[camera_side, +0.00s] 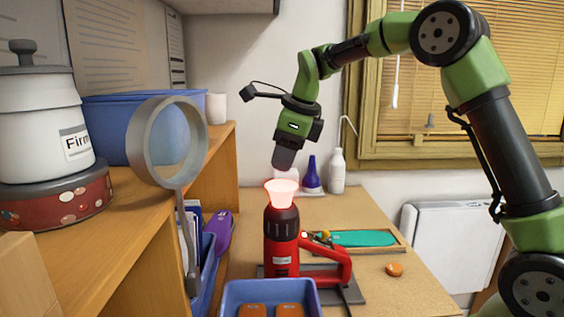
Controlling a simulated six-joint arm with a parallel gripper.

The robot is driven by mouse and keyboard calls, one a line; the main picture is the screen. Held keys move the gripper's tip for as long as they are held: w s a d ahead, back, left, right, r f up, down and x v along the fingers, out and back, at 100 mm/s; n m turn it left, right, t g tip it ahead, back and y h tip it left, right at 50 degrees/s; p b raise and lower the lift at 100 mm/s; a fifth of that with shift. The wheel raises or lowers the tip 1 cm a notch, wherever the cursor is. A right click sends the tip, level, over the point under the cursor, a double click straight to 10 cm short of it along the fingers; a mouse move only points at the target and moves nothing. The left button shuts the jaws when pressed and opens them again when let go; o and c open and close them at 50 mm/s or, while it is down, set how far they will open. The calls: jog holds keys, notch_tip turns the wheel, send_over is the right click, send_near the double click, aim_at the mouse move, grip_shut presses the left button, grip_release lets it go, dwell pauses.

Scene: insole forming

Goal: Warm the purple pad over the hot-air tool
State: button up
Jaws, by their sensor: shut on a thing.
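The hot-air tool (281,240) is red and black and stands upright on a dark base, nozzle up. A pale red glow (282,190) flares from its top. My gripper (286,150) points down just above this glow. It is shut on a dull, dark mauve piece, the purple pad (284,159) by its place at the fingertips. The pad's shape and edges are hard to make out at this size. It looks a little above the glow, close to in line with the nozzle.
A grey ring on a stem (168,142) stands in the left foreground. A blue tray (270,291) with orange pieces is in front of the tool. A teal insole (362,238) lies on the right, near an orange disc (394,270). Bottles (337,172) stand behind. A purple shoe-like item (218,233) leans left.

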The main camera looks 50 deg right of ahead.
jog(key=s+a+r, duration=0.1)
jog(key=s, duration=0.9)
